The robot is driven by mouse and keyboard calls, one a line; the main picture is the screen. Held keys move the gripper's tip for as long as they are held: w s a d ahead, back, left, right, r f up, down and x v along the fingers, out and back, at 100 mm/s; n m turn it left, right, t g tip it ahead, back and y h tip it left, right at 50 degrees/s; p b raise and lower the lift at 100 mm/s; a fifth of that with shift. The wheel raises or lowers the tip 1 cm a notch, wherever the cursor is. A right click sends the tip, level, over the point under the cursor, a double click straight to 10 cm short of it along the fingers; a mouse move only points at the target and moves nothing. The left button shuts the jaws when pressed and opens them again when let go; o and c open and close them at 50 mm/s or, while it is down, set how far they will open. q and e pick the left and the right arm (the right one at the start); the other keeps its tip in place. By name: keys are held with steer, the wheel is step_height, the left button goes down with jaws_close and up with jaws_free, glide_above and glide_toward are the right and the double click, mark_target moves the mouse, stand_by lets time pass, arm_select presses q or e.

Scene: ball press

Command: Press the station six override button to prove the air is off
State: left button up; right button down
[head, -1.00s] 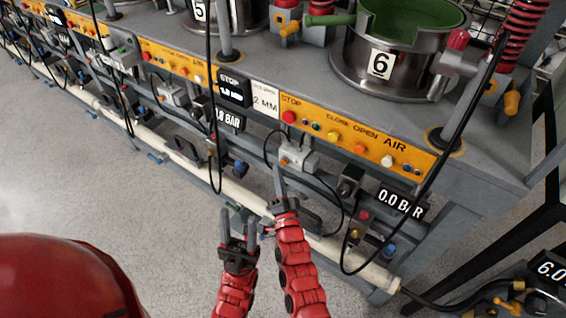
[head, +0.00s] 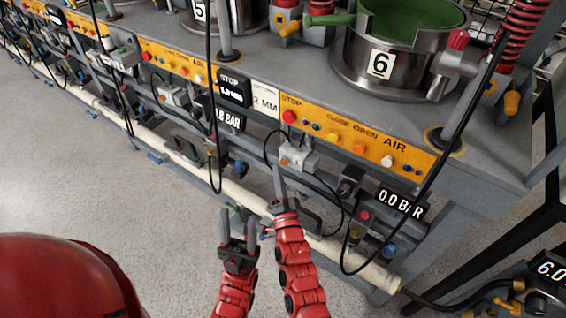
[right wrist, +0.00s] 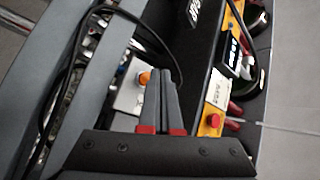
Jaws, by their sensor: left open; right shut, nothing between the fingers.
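Station six is marked by the 6 plate (head: 380,64) on its steel pot. Under its orange panel (head: 345,132) sits a pale grey valve box (head: 302,158). In the right wrist view an orange button (right wrist: 145,78) stands on that box (right wrist: 128,92), partly behind my fingers. My right gripper (head: 279,172) is shut and empty, its tips just below the box in the head view. In the right wrist view its fingertips (right wrist: 160,76) are right beside the button; I cannot tell whether they touch. My left gripper (head: 238,216) is open and empty, lower left.
A display below the panel reads 0.0 BAR (head: 401,204). Black hoses (head: 332,190) loop around the valve box. A pale pipe (head: 255,203) runs along the lower frame. A red STOP button (head: 289,117) is on the panel. The floor (head: 110,190) at left is clear.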

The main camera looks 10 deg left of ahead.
steer(key=shift+w+d+b, duration=0.15)
steer(key=shift+w+b, duration=0.2)
steer(key=shift+w, duration=0.05)
steer(key=shift+w+d+b, duration=0.15)
steer(key=shift+w+b, duration=0.2)
steer(key=shift+w, duration=0.05)
stand_by(0.8)
stand_by(0.3)
steer(key=shift+s+a, duration=0.25)
steer(key=shift+s, duration=0.6)
steer(key=shift+p, duration=0.3)
steer(key=s, duration=0.1)
steer(key=s+a+p, duration=0.1)
steer(key=s, duration=0.2)
steer(key=shift+s+a, duration=0.35)
